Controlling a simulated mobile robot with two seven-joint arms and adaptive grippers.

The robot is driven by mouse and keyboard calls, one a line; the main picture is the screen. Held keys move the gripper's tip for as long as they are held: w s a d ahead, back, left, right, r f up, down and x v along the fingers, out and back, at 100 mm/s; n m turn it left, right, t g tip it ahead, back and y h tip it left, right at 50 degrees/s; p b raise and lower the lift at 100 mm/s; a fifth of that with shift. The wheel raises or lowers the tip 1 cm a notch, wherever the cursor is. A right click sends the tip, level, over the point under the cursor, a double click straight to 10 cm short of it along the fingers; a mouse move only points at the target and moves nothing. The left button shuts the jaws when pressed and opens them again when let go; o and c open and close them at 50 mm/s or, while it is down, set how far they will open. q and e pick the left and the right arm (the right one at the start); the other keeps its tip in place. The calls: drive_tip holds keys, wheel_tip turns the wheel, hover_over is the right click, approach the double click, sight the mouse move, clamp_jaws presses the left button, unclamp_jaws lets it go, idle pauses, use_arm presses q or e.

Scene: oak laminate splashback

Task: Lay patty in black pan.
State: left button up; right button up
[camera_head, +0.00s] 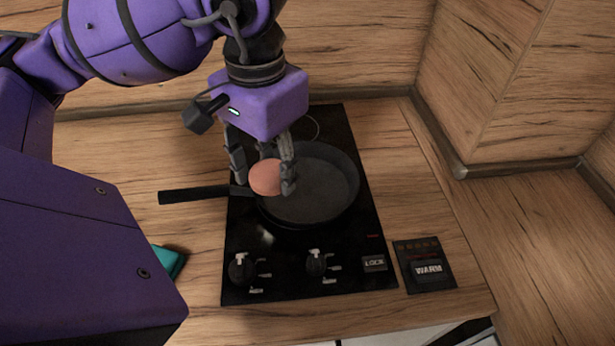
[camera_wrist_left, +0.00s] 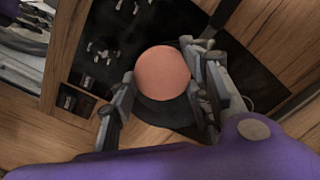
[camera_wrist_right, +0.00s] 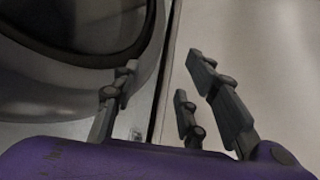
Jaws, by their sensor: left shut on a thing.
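The pink-orange round patty (camera_head: 265,177) is between the fingers of my left gripper (camera_head: 263,172), over the left part of the black pan (camera_head: 325,190). In the left wrist view the patty (camera_wrist_left: 163,73) sits between the fingertips (camera_wrist_left: 163,85), with the dark pan (camera_wrist_left: 170,112) partly hidden behind it. The pan stands on the black cooktop, its handle (camera_head: 195,195) pointing left. I cannot tell whether the patty touches the pan. My right gripper (camera_wrist_right: 160,75) shows only in the right wrist view, its fingers spread apart and empty.
The black cooktop (camera_head: 300,270) has two knobs at its front. A small dark WARM panel (camera_head: 425,266) lies to its right. A teal item (camera_head: 168,262) is partly hidden by my arm. Wooden walls close off the back and right. A round appliance door (camera_wrist_right: 75,30) is near my right gripper.

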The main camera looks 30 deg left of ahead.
use_arm(q)
drive_tip(key=w+f, duration=0.2)
drive_tip(key=w, duration=0.3)
hover_over(307, 190)
drive_tip(key=f, duration=0.4)
drive_tip(key=shift+s+a+f+p, duration=0.1)
drive_tip(key=shift+s+f+p, duration=0.25)
drive_tip(key=shift+w+f, duration=0.15)
drive_tip(key=shift+f, duration=0.1)
drive_tip(key=shift+w+f, duration=0.15)
drive_tip(key=shift+f, duration=0.8)
drive_tip(key=shift+w+f, duration=0.1)
drive_tip(key=shift+f, duration=0.8)
drive_tip(key=shift+f, duration=0.2)
drive_tip(key=o, duration=1.2)
drive_tip(key=shift+c, duration=0.2)
